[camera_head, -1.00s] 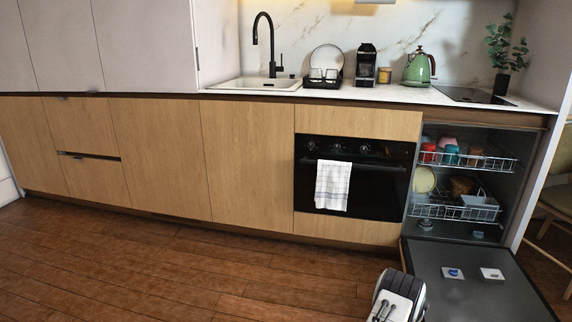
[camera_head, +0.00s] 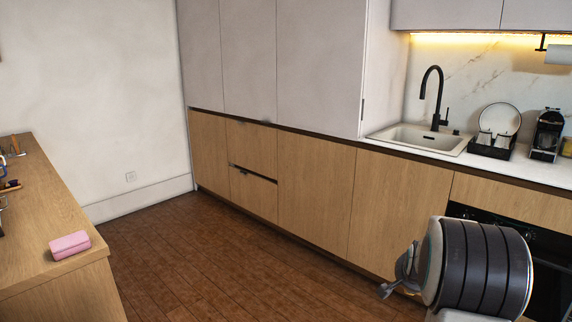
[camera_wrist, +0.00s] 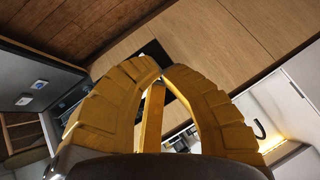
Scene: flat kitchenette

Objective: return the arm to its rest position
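My gripper (camera_wrist: 163,70) shows in the wrist view as two yellow ribbed fingers that curve inward. Their tips come together with only a thin gap, and nothing is held between them. In the head view, my arm is raised and folded at the lower right, in front of the oven and lower cabinets. The yellow fingers cannot be made out in the head view.
A wooden counter (camera_head: 40,215) with a pink sponge-like block (camera_head: 69,245) stands at the left. Wooden floor (camera_head: 190,265) lies clear between it and the lower cabinets (camera_head: 315,195). The open dishwasher door (camera_wrist: 45,75) shows at left in the wrist view.

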